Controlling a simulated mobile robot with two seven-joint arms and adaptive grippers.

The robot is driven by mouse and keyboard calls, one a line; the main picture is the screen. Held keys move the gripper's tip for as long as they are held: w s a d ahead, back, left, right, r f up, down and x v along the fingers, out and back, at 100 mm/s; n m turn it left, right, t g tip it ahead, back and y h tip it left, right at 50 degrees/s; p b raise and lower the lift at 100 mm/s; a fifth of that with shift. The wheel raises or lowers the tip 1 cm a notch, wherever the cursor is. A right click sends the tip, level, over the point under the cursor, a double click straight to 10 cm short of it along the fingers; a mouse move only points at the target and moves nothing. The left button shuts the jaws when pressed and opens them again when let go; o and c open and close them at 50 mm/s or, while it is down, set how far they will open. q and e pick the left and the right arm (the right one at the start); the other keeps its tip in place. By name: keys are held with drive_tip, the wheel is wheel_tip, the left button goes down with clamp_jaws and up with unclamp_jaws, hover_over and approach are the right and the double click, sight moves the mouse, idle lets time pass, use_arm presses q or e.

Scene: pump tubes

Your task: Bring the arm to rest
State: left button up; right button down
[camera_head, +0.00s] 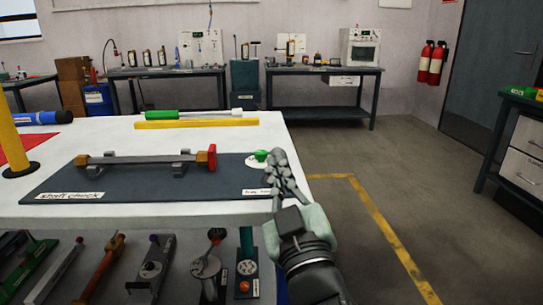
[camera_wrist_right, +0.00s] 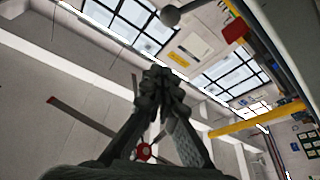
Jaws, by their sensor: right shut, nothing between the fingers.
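My right gripper (camera_head: 279,158) is shut and empty. In the head view it points up and away at the right end of the white table, beside the dark mat's right edge. It overlaps part of a small label and sits just right of a green knob (camera_head: 261,155) on a white disc; I cannot tell whether they touch. In the right wrist view its closed fingers (camera_wrist_right: 158,75) stand in front of the ceiling and windows. My left gripper is in neither view.
The white table (camera_head: 232,133) carries a dark mat (camera_head: 130,186) with a grey shaft (camera_head: 150,160) on supports. A yellow bar (camera_head: 196,123) and a green-handled tool (camera_head: 163,115) lie behind. Several tools lie below the front edge. The floor (camera_head: 400,180) to the right is clear.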

drive_tip(key=s+d+f+m+g+h+p, duration=0.1)
drive_tip(key=s+d+f+g, duration=0.2)
drive_tip(key=f, duration=0.7)
drive_tip(key=d+f+m+g+h+p, duration=0.1)
drive_tip(key=d+f+g+h, duration=0.15)
drive_tip(key=d+f, duration=0.45)
drive_tip(key=s+d+f+m+g+h+p, duration=0.15)
drive_tip(key=f+g, duration=0.25)
drive_tip(key=f, duration=0.8)
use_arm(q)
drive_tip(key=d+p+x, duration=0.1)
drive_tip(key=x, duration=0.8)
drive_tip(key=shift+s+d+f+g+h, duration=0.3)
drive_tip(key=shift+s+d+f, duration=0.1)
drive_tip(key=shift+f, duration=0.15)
use_arm(e)
drive_tip(key=s+d+f+m+g, duration=0.1)
drive_tip(key=s+d+f+g, duration=0.3)
drive_tip(key=s+f, duration=0.4)
drive_tip(key=s+d+f+m+g, duration=0.1)
drive_tip(key=s+d+f+g, duration=0.3)
drive_tip(key=s+d+f, duration=0.3)
wheel_tip(320, 180, down, 2)
drive_tip(key=s, duration=0.2)
drive_tip(key=shift+s+f+g+y, duration=0.2)
drive_tip(key=shift+s+g+y, duration=0.1)
drive_tip(key=shift+g, duration=0.05)
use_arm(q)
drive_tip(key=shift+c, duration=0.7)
